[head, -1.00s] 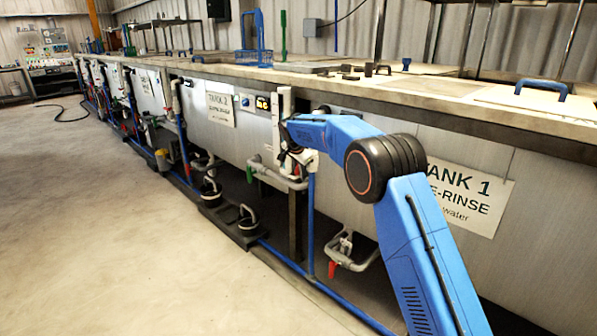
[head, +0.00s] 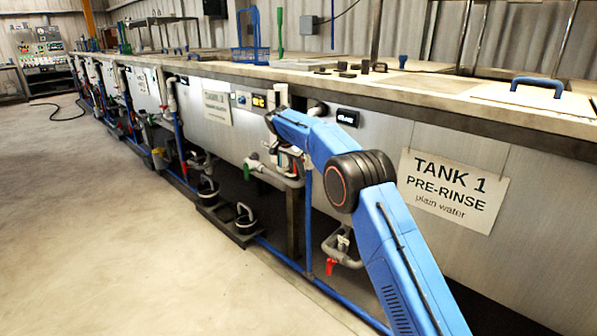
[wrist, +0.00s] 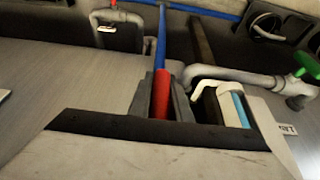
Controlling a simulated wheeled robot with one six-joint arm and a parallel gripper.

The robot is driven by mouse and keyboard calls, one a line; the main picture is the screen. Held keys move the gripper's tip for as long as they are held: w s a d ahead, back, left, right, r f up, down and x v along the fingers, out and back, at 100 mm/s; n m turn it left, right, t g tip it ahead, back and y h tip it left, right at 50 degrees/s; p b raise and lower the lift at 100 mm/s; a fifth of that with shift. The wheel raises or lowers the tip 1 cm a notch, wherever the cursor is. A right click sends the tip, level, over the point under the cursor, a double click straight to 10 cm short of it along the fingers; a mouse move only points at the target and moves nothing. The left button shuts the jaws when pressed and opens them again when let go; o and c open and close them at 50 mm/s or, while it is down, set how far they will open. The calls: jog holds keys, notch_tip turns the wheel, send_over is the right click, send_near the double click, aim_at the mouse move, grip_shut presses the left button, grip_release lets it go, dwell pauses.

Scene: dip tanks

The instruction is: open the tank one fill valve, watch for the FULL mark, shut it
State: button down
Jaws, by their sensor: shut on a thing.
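In the wrist view a red valve handle (wrist: 161,96) sits between the dark jaws of my gripper (wrist: 164,100), which are shut on it. The handle looks in line with the blue pipe (wrist: 162,45) beyond it. In the head view my arm hides the handle and jaws; the blue pipe (head: 309,215) runs down below them. The tank one sign (head: 453,188) reads PRE-RINSE, plain water. A small lit display (head: 347,117) is on the tank front left of the sign; its text is too small to read surely. I see no FULL mark.
The tank rim (head: 440,115) juts over the front and crosses the lower wrist view. A grey drain pipe with a red handle (head: 331,267) sits low under tank one. A green-handled valve (head: 247,170) is to the left. Open floor (head: 120,250) lies in front.

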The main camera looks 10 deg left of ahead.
jog(key=c, duration=1.6)
grip_release()
jog(key=shift+c, duration=0.2)
jog(key=shift+a+r, duration=0.1)
jog(key=v, duration=1.7)
jog(key=shift+r, duration=0.15)
